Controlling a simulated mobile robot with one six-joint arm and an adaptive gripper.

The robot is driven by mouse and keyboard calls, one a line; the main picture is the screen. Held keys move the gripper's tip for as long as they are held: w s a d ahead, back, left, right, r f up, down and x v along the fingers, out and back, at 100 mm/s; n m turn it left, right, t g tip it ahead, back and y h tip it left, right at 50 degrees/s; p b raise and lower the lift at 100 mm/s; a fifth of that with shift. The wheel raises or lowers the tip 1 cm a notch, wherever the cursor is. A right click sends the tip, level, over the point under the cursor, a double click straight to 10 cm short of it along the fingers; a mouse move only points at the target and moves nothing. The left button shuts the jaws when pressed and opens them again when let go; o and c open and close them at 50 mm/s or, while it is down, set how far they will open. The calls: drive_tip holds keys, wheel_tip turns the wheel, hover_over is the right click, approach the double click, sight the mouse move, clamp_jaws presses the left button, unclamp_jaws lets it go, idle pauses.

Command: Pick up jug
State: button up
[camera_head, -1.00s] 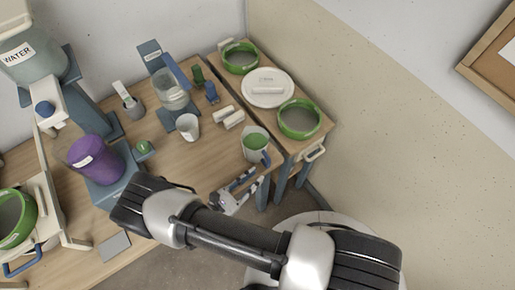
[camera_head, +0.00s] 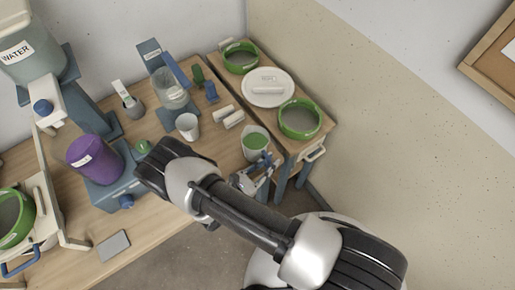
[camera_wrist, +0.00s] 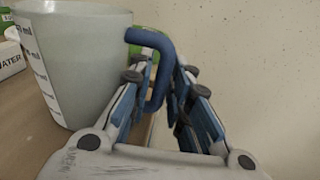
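The jug (camera_head: 256,143) is a pale measuring jug with green contents, upright at the right edge of the wooden table. In the wrist view the jug (camera_wrist: 78,65) stands at the left, its printed marks facing left. Its blue handle (camera_wrist: 150,40) reaches between the two fingers of my gripper (camera_wrist: 168,75). The fingers look open around the handle, with a gap on the right finger's side. The lower handle is partly hidden by the left finger. In the head view my gripper (camera_head: 260,174) is at the jug's front side and covers the handle.
A white cup (camera_head: 188,126) and pale blocks (camera_head: 234,119) are left of the jug. The floor in front is clear.

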clamp_jaws()
idle(0.4)
drive_tip(key=shift+r, duration=0.2)
idle(0.3)
wheel_tip(320, 180, up, 20)
drive_tip(key=p, duration=0.5)
drive_tip(key=shift+f, duration=0.2)
idle(0.6)
idle(1.5)
